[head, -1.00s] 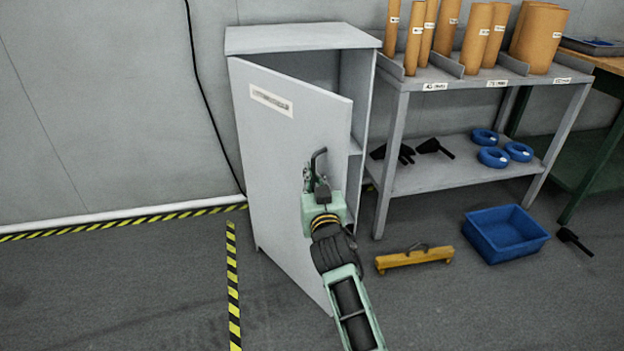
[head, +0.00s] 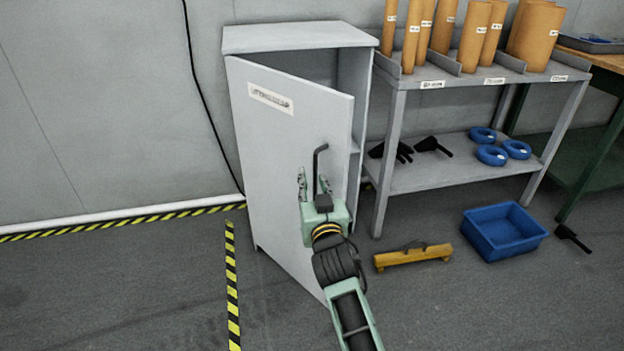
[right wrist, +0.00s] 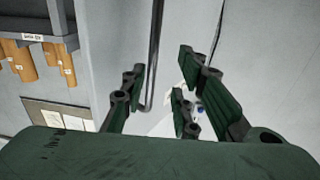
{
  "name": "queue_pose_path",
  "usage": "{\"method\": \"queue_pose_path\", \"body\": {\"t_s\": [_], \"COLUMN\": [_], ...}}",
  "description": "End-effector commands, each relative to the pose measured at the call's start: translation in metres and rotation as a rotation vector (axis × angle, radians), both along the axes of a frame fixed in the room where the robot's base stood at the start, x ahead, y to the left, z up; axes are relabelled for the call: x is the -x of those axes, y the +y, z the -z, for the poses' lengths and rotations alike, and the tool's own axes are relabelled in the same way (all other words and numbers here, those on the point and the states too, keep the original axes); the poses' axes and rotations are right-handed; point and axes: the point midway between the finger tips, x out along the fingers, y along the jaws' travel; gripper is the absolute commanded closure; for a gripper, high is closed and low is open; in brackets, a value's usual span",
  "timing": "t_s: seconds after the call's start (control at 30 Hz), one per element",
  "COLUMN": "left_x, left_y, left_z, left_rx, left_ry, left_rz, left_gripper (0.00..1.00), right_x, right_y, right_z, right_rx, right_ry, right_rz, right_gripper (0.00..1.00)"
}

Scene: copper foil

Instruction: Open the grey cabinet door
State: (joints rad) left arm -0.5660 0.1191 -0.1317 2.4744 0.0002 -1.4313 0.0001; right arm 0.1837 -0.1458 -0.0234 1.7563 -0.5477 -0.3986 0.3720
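The grey cabinet (head: 300,38) stands against the wall, its door (head: 275,160) partly open. The door swings out toward me, and a dark gap with a shelf shows at its right side. The dark bar handle (head: 317,165) is on the door's front near its free edge. My right gripper (head: 314,183) is at the handle with its fingers spread. In the right wrist view the fingers (right wrist: 160,92) are apart, and the handle (right wrist: 153,50) runs between them with visible space around it. My left gripper is not in view.
A grey rack (head: 440,180) with brown tubes and blue rings stands right of the cabinet. A blue bin (head: 503,238) and a yellow bar with a handle (head: 413,256) lie on the floor. The floor left of the door is clear, with striped tape (head: 232,290).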

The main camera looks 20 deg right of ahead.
Motion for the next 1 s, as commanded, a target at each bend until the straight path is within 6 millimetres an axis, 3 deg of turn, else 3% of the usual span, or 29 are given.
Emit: {"method": "queue_pose_path", "body": {"t_s": [0.1,0.3,0.6,0.7,0.83,0.93,1.0], "left_x": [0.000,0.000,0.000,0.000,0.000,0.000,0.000], "left_y": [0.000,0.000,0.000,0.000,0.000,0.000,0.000], "left_z": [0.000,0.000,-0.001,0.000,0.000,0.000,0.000], "left_rx": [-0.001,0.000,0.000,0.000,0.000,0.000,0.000], "left_ry": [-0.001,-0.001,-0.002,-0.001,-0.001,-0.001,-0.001], "left_rz": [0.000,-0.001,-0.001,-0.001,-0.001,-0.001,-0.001], "left_gripper": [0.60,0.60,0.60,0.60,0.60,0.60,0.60], "right_x": [0.020,0.040,0.043,0.045,0.067,0.097,0.119], "right_y": [0.002,0.005,0.006,0.004,-0.005,-0.012,-0.015], "right_z": [0.001,0.001,0.001,0.004,0.033,0.066,0.087], "right_rx": [-0.001,0.001,0.001,0.001,0.000,-0.005,-0.006], "right_ry": [0.002,0.003,0.002,0.012,0.112,0.240,0.329], "right_rz": [0.002,0.002,0.002,0.003,0.013,0.014,0.007], "right_gripper": [0.72,0.72,0.72,0.80,0.91,1.00,1.00]}}
